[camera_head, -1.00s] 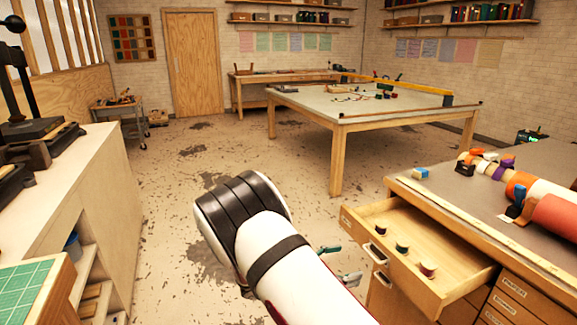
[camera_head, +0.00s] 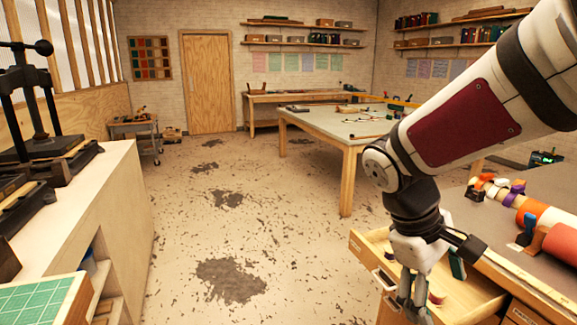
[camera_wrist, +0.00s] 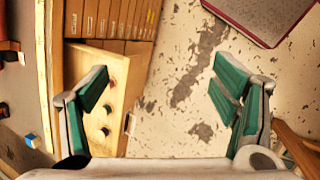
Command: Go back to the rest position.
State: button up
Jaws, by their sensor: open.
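My gripper (camera_head: 414,303) hangs pointing down in front of the open wooden drawer (camera_head: 480,298) in the head view. In the wrist view its two green-padded fingers (camera_wrist: 163,92) stand wide apart with nothing between them. Below them lie bare floor and part of the open drawer (camera_wrist: 92,62). The wrist view shows several rolls in a row, near the left finger. My wrist and gripper hide part of the drawer in the head view.
The bench (camera_head: 465,212) at right carries a rack of coloured rolls (camera_head: 550,222). A white cabinet (camera_head: 100,190) with a press (camera_head: 30,110) stands at left. A large table (camera_head: 320,122) stands behind. The floor (camera_head: 250,225) between them is clear.

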jog(key=s+a+r+m+t+y+p, duration=0.1)
jog(key=s+a+r+m+t+y, duration=0.1)
jog(key=s, duration=0.5)
jog(key=s+a+r+m+t+y, duration=0.2)
jog(key=s+r+m+t+y, duration=0.1)
jog(key=s, duration=0.4)
jog(key=shift+a+r+m+p, duration=0.15)
jog(key=shift+r+m+p, duration=0.2)
jog(key=shift+r+m, duration=0.3)
